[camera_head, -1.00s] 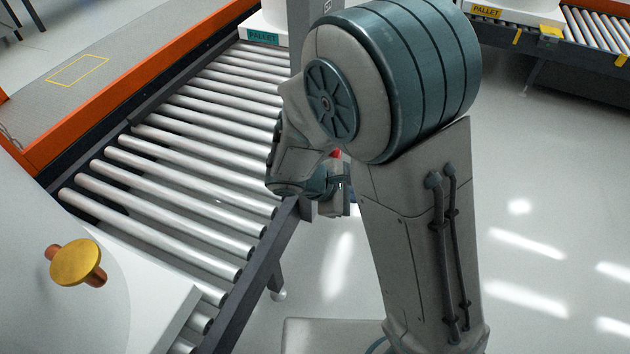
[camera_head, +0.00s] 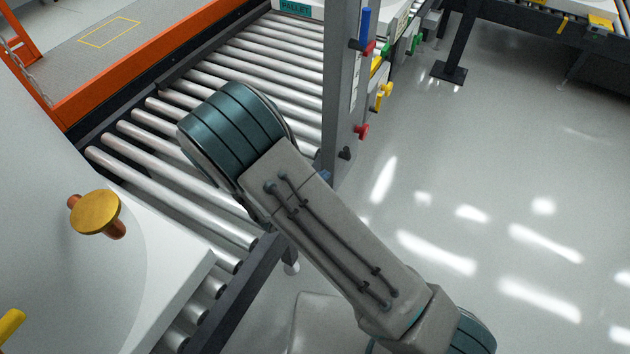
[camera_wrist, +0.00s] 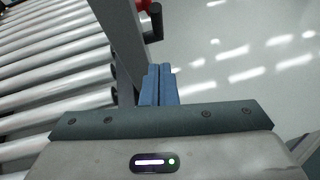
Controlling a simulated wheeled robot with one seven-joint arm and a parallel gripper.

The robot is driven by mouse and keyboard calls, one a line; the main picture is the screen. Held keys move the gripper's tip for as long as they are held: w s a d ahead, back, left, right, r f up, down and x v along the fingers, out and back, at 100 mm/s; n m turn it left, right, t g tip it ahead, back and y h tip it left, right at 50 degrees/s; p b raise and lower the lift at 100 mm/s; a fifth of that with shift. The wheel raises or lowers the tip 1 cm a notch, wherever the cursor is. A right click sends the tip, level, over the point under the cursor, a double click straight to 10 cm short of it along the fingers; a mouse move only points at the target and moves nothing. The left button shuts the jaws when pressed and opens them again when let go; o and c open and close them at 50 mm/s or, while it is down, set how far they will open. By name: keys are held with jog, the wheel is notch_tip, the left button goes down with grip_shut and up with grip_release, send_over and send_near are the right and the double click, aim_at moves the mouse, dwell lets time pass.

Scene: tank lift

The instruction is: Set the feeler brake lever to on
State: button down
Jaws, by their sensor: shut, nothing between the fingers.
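A grey post (camera_head: 340,75) beside the roller conveyor carries several coloured levers and knobs. I see a blue handle (camera_head: 366,24), a yellow lever (camera_head: 384,92), a red knob (camera_head: 361,131) and a small black lever (camera_head: 345,153). I cannot tell which is the feeler brake lever; no label is readable. In the wrist view my gripper (camera_wrist: 160,84) has its blue fingers together and empty, beside the post. The black lever (camera_wrist: 154,22) and a red knob (camera_wrist: 142,5) lie beyond the fingertips, apart from them. In the head view my arm mostly hides the gripper.
The roller conveyor (camera_head: 215,100) runs left of the post, with an orange rail (camera_head: 150,62) behind. A white tank with a brass knob (camera_head: 95,213) stands at the left front. A black-footed support (camera_head: 449,72) stands at the back. Floor (camera_head: 480,170) to the right is clear.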

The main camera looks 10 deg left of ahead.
aim_at(346, 155)
jog(key=shift+w+d, duration=0.65)
jog(key=shift+w, duration=0.4)
jog(key=shift+w+d, duration=0.6)
jog(key=shift+w, duration=0.5)
jog(key=shift+w+d, duration=0.65)
jog(key=shift+w, duration=0.4)
jog(key=w+r+g+y+p, duration=0.1)
jog(key=p, duration=0.1)
jog(key=w+r+g+p, duration=0.1)
jog(key=g+p, duration=0.1)
jog(key=shift+w+d+y, duration=0.2)
jog(key=shift+d+y, duration=0.2)
